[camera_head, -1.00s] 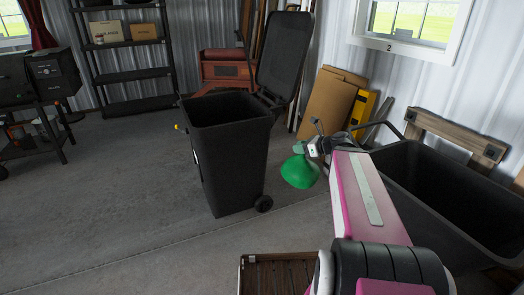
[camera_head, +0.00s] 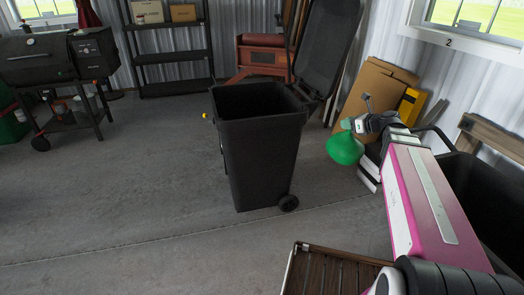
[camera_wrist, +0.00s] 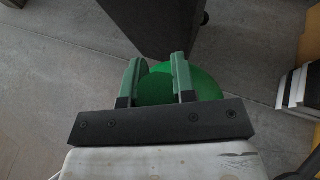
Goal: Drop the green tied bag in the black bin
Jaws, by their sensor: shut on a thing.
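The black bin (camera_head: 262,150) stands upright on the concrete floor in the middle of the head view, its lid (camera_head: 328,45) swung open to the back right. The green tied bag (camera_head: 345,148) hangs from my gripper (camera_head: 352,126), to the right of the bin and apart from it. In the wrist view my gripper (camera_wrist: 158,68) is shut on the top of the green bag (camera_wrist: 205,84), which bulges out behind the fingers. The bin's lower part (camera_wrist: 155,25) shows at the top of the wrist view. The bag's tied neck is hidden by the fingers.
A black cart tub (camera_head: 480,190) lies right of my arm. A brown slatted crate (camera_head: 325,268) sits on the floor in front. Cardboard sheets (camera_head: 372,95) lean on the wall behind the bag. The floor left of the bin is clear.

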